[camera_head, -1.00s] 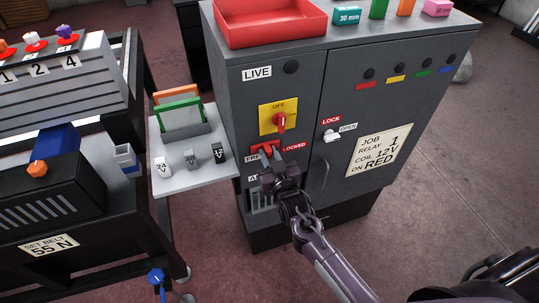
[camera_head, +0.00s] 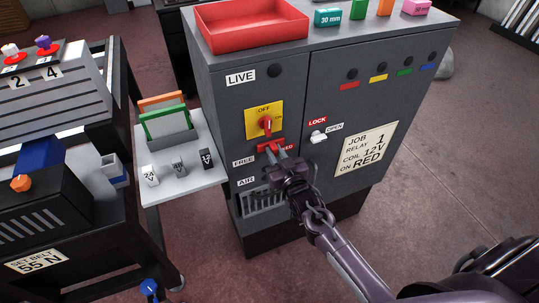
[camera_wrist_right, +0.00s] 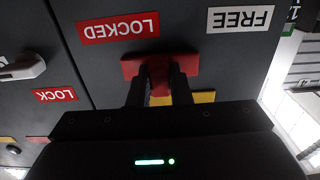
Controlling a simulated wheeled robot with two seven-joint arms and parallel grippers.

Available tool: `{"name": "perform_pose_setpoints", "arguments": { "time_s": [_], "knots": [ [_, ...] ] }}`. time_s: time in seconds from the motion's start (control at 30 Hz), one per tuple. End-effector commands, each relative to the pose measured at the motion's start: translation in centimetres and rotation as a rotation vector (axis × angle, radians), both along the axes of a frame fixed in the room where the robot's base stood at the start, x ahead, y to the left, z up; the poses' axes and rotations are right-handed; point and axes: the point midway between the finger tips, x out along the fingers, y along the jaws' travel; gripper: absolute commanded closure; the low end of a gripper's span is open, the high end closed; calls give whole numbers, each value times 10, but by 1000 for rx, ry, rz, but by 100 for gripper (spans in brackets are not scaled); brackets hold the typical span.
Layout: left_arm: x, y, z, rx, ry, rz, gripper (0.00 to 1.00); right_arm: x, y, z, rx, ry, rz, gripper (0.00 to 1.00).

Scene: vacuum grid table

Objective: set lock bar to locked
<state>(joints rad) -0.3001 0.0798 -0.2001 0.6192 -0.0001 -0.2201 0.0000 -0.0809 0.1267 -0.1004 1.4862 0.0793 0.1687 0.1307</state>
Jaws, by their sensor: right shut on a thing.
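The red lock bar (camera_head: 271,146) is on the front of the grey cabinet, below the yellow switch plate. It sits between the white FREE label (camera_head: 243,161) and the red LOCKED label (camera_head: 289,148), nearer LOCKED, which it and the gripper partly cover. My right gripper (camera_head: 277,153) is shut on the bar. In the right wrist view, which is upside down, the two fingers (camera_wrist_right: 160,85) hold the middle stem of the red bar (camera_wrist_right: 160,66), beside the LOCKED label (camera_wrist_right: 118,27); FREE (camera_wrist_right: 240,19) is farther off. My left gripper is not in view.
The red rotary switch (camera_head: 266,125) on its yellow plate is just above the bar. A white LOCK/OPEN latch (camera_head: 318,137) is to the right. A red tray (camera_head: 252,43) stands on the cabinet. A side shelf (camera_head: 195,178) is at the left.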

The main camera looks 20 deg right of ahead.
Motion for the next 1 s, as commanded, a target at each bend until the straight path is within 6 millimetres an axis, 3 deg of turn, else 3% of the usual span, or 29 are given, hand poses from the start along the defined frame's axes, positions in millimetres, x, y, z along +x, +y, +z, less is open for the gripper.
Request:
{"name": "perform_pose_setpoints", "arguments": {
  "time_s": [0.07,0.1,0.23,0.57,1.0],
  "knots": [
    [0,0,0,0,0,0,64,0,1,0,1,-1,0,100],
    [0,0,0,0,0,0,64,0,1,0,1,-1,0,77],
    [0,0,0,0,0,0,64,0,1,0,1,0,1,60],
    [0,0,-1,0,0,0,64,-3,1,-1,1,0,2,60],
    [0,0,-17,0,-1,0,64,-67,-1,-3,1,2,2,60]
  ]
}}
